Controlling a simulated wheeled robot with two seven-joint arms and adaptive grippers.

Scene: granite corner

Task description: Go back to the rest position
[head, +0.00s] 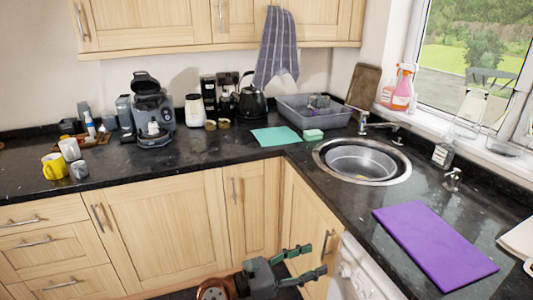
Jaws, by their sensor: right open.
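My right gripper (317,259) shows at the bottom middle of the head view. Its two green-and-dark fingers are spread apart and point to the right, with nothing between them. It is low, in front of the wooden cabinet doors (258,212) and left of the white appliance (355,265), below the level of the counter top. I cannot tell how far it is from the doors. My left gripper is not in view.
The dark L-shaped counter (195,160) holds a coffee machine (153,115), yellow mug (54,167), kettle (251,103), grey basin (312,112), sink (362,163) and purple mat (434,247). Its left front stretch is mostly clear. Door handles (328,243) stick out near my gripper.

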